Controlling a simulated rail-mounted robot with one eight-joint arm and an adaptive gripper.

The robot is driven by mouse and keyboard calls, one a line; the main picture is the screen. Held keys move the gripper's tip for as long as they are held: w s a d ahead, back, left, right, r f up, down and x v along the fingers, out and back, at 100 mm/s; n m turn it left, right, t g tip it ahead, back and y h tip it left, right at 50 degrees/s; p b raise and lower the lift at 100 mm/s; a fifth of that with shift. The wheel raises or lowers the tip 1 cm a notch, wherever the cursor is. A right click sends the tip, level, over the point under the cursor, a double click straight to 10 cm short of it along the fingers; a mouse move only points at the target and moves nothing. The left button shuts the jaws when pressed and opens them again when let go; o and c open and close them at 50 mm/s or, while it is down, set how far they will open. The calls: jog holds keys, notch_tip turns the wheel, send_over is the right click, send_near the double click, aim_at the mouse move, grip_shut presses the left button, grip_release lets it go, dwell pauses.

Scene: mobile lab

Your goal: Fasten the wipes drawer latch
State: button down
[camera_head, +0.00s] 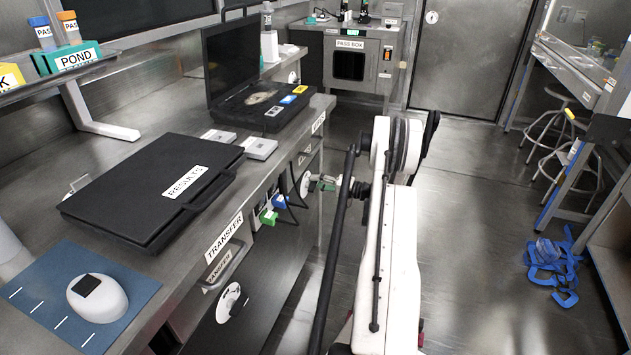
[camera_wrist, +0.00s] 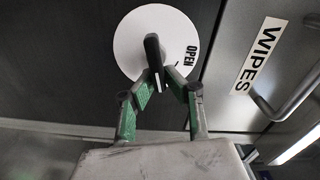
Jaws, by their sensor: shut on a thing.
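The wipes drawer latch is a white round dial with a black turning handle (camera_wrist: 151,48). The dial (camera_wrist: 127,44) carries the word OPEN at its right side in the wrist view. The handle stands nearly upright in that picture. My gripper (camera_wrist: 163,77) has its green-padded fingers closed on the handle's lower end. The drawer label WIPES (camera_wrist: 258,55) and a metal bar handle (camera_wrist: 291,101) are to the right. In the head view the dial (camera_head: 305,183) shows on the bench front, with my gripper (camera_head: 322,183) just right of it, small and partly hidden.
A second dial (camera_head: 228,302) sits lower on the bench front, below the TRANSFER label (camera_head: 225,233). Green and blue items (camera_head: 268,216) hang near the bench front. A black RESULTS case (camera_head: 150,190) lies on the bench. Blue straps (camera_head: 553,268) lie on the floor at right.

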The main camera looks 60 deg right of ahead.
jog(key=shift+f+m, duration=0.2)
jog(key=shift+m, duration=0.55)
jog(key=shift+f+m, duration=0.15)
jog(key=shift+m, duration=0.6)
jog(key=c, duration=1.8)
grip_release()
jog(key=shift+o, duration=0.2)
jog(key=shift+s, duration=0.1)
jog(key=v, duration=1.2)
